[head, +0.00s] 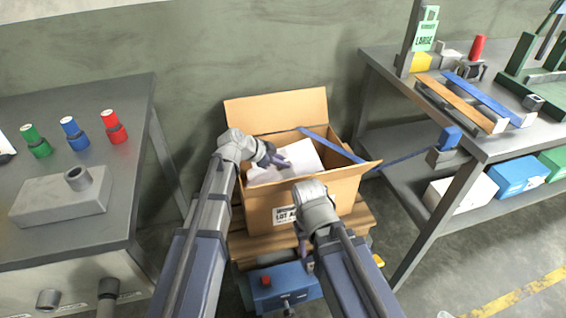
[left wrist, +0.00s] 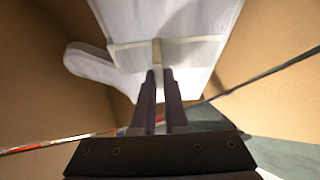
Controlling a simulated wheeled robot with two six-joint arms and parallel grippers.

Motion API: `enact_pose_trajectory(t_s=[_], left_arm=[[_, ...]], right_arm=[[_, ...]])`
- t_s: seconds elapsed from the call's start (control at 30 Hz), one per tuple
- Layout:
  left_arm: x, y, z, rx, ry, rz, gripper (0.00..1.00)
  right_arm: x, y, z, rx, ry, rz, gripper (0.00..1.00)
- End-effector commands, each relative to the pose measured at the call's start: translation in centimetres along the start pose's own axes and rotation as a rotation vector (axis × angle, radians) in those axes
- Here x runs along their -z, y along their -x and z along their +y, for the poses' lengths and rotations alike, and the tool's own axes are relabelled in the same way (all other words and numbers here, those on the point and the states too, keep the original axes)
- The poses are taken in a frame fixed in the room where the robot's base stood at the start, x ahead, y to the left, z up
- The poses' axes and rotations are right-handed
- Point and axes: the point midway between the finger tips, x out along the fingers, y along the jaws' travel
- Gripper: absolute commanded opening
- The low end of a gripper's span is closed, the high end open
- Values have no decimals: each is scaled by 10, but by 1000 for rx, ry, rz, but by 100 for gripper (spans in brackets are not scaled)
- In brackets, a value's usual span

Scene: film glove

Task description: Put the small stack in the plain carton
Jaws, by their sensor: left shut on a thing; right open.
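An open brown carton (head: 262,205) with a printed label on its front stands low in the middle of the head view. My left gripper (head: 272,157) is at its opening, shut on a stack of white gloves (head: 303,157). In the left wrist view the stack (left wrist: 165,20) has a pale band around it, and the closed fingertips (left wrist: 160,85) meet it at the band. Carton walls (left wrist: 270,95) show on both sides. I cannot tell whether the stack touches the carton's bottom. My right gripper (head: 303,243) is open and empty in front of the carton.
A blue strip (head: 332,145) crosses the carton's opening. The carton stands on a wooden pallet (head: 360,222). A shelf bench (head: 480,150) with tools and boxes is at right.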

Motion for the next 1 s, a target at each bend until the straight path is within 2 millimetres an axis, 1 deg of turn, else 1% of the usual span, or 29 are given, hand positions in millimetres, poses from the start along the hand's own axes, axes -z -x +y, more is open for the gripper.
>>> enact_pose_trajectory(t_s=[0.1, 0.2, 0.23, 0.4, 0.5, 0.73, 0.83, 0.93, 1.0], left_arm=[[-4, -4, 2, -3, 5, 0, 0], [-3, -3, 3, -5, 7, 0, 0], [-4, -3, 3, -5, 7, 0, 12], [-4, -4, 4, -7, 9, 0, 31], [-4, -4, 5, -8, 9, 1, 41], [-4, -4, 6, -9, 9, 1, 41], [0, 0, 5, -9, 9, 1, 41], [8, 8, 2, -7, 8, 1, 41], [8, 24, 2, -5, 9, 0, 41]], right_arm=[[0, -6, 0, -1, 0, 0, 50], [0, -5, 0, -1, 0, 0, 50], [0, -5, 0, -1, 0, 0, 50], [0, -6, 0, -1, 0, 0, 50], [0, -6, 0, -1, 0, 0, 50], [0, -6, 0, -1, 0, 0, 50], [0, -1, 0, 0, 0, 0, 50], [-1, 11, 1, 1, 0, 0, 50], [-1, 22, 2, 2, -1, 0, 50]])
